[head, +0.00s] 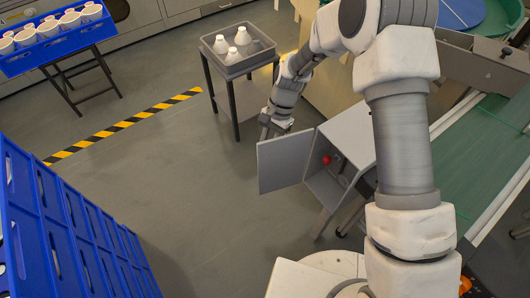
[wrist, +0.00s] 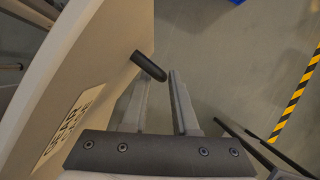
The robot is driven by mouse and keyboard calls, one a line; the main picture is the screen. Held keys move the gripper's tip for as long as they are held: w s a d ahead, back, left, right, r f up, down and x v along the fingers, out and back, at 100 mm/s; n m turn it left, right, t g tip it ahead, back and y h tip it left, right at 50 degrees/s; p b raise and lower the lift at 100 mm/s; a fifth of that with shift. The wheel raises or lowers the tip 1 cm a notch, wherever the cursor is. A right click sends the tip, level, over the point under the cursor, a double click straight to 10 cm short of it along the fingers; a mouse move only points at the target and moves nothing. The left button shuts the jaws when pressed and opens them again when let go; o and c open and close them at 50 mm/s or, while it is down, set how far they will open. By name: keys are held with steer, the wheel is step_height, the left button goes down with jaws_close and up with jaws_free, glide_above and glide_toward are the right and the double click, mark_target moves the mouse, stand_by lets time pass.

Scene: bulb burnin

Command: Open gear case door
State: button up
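The gear case (head: 345,140) is a grey box right of centre in the head view. Its door (head: 285,160) stands wide open to the left, showing the inside with a red round thing (head: 326,160). In the wrist view the door's pale face (wrist: 100,50) fills the left side, with a lettered label (wrist: 68,125) and a dark handle (wrist: 148,66) sticking out. My gripper (wrist: 160,80) is open, its two fingers apart, with the fingertips close to the handle's free end. I cannot tell whether they touch it. In the head view my gripper (head: 274,124) is at the door's top edge.
A small dark table holds a grey tray (head: 225,62) with several white bulbs, just beyond the gripper. Blue crates (head: 70,225) stand at left front. A blue rack of white items (head: 55,50) is back left. A green conveyor (head: 485,150) is at right. Floor left of the door is clear.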

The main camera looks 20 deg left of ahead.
steer(key=p+v, duration=0.3)
steer(key=v, duration=1.2)
steer(key=shift+w, duration=0.15)
